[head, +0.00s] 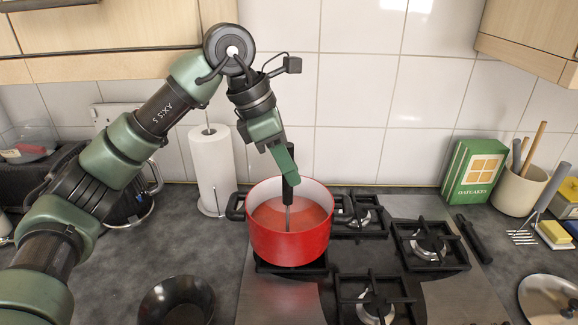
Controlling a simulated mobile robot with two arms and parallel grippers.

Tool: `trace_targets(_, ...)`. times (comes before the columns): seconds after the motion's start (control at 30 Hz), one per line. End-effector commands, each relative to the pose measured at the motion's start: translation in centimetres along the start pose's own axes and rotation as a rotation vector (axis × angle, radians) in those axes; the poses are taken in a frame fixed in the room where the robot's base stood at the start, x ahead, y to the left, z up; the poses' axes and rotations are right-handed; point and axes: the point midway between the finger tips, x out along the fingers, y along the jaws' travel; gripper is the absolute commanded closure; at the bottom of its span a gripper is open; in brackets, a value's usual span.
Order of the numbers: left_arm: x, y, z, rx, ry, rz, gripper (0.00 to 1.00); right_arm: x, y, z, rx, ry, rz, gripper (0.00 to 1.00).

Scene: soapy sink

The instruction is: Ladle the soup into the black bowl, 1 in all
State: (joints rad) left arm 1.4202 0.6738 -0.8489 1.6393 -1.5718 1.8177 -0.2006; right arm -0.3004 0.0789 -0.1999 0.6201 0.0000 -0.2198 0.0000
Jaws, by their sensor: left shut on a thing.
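A red pot (291,240) with dark side handles stands on the back left burner of the hob. It holds orange-red soup (270,215). My left gripper (289,180) is above the pot, shut on the dark handle of the ladle (289,200). The ladle is upright, and its shaft goes down into the soup, so its cup is hidden. The black bowl (177,301) sits on the dark worktop at the front, left of the hob, partly cut by the frame edge. My right gripper is not in view.
A paper towel roll (212,170) stands behind the bowl, left of the pot. A green oatcakes box (474,170), a utensil crock (519,190), a fork, a sponge (553,233) and a lid (550,298) are at the right. Worktop between bowl and towel roll is clear.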

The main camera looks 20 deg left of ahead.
Motion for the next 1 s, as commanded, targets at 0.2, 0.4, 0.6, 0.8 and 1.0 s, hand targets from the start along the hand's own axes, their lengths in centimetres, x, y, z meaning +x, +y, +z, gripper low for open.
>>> trace_targets(0.2, -0.1, 0.0, 0.0, 0.0, -0.001, 0.001, 1.0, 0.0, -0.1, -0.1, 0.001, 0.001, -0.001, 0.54)
trace_targets(0.4, -0.9, 0.0, 0.4, 0.001, -0.001, 0.001, 1.0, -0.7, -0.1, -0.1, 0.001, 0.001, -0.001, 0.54)
trace_targets(0.6, -2.2, 0.0, 0.9, 0.001, -0.001, 0.001, 1.0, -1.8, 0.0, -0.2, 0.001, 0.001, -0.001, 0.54)
trace_targets(0.8, -3.5, 0.0, 1.5, 0.001, -0.001, 0.0, 1.0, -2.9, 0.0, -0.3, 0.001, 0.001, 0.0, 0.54)
trace_targets(1.0, -4.8, 0.0, 2.0, 0.001, -0.001, 0.0, 1.0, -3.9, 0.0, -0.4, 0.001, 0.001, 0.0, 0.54)
